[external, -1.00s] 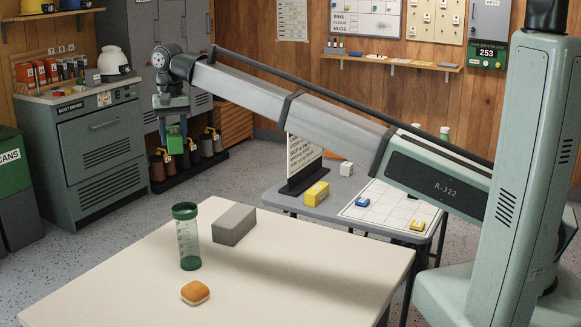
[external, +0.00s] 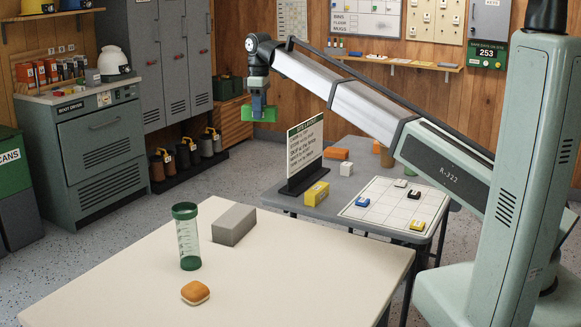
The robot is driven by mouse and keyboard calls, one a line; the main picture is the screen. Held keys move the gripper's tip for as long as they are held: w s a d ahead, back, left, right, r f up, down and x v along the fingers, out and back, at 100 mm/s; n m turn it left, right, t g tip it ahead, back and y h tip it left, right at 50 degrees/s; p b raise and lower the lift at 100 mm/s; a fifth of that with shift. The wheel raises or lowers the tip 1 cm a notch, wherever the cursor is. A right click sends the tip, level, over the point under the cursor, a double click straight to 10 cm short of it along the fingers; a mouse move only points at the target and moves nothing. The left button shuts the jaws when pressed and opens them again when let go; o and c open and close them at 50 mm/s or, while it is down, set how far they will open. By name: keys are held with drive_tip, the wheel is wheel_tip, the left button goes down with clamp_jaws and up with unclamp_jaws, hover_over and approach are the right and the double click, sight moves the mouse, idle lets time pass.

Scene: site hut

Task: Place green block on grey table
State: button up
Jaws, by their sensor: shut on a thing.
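The green block (external: 259,113) is held in my gripper (external: 258,106), which is shut on it. It hangs in the air in the upper middle of the external view, left of and higher in the picture than the grey table. The grey table (external: 275,198) stands behind the cream table, its left part bearing a sign and a yellow block. My gripper's fingertips are partly hidden by the block.
On the grey table are a standing sign (external: 304,150), a yellow block (external: 316,194), a white block (external: 346,169), an orange block (external: 336,153) and a white grid sheet (external: 385,190) with small blocks. The cream table (external: 300,275) holds a bottle (external: 187,237), grey block (external: 233,225) and bun (external: 195,292).

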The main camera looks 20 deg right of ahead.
drive_tip(key=w+d+n, duration=0.4)
drive_tip(key=d+n, duration=0.3)
drive_tip(key=d, duration=1.1)
drive_tip(key=w+d+n, duration=0.3)
drive_tip(key=d+n, duration=0.4)
drive_tip(key=d, duration=1.1)
drive_tip(key=f, duration=2.7)
drive_tip(key=shift+w+f, duration=0.2)
drive_tip(key=shift+f, duration=0.2)
drive_tip(key=shift+f, duration=0.1)
drive_tip(key=o, duration=1.1)
drive_tip(key=shift+o, duration=0.2)
wheel_tip(320, 180, up, 12)
